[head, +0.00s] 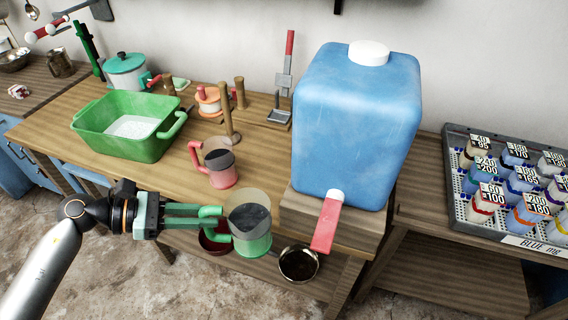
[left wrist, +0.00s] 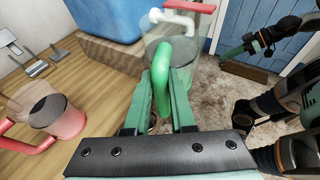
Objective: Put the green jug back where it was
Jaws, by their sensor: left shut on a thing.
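The green jug (head: 254,242) has a clear upper part, a green lower part and dark contents. It is upright in the air in front of the table's front edge, left of the red tap lever. My left gripper (head: 216,222) is shut on its green handle, which also shows between the fingers in the left wrist view (left wrist: 181,62). A similar red jug (head: 222,178) stands on the table behind it. My right gripper (left wrist: 240,48) shows small at the upper right of the left wrist view, away from the jug; its opening is unclear.
A big blue tank (head: 352,125) with a red tap lever (head: 326,226) stands at the table's right. A dark pan (head: 298,264) and a dark red bowl (head: 213,240) are lower down. A green basin (head: 115,148) stands left. Bare wood (head: 190,190) lies beside the red jug.

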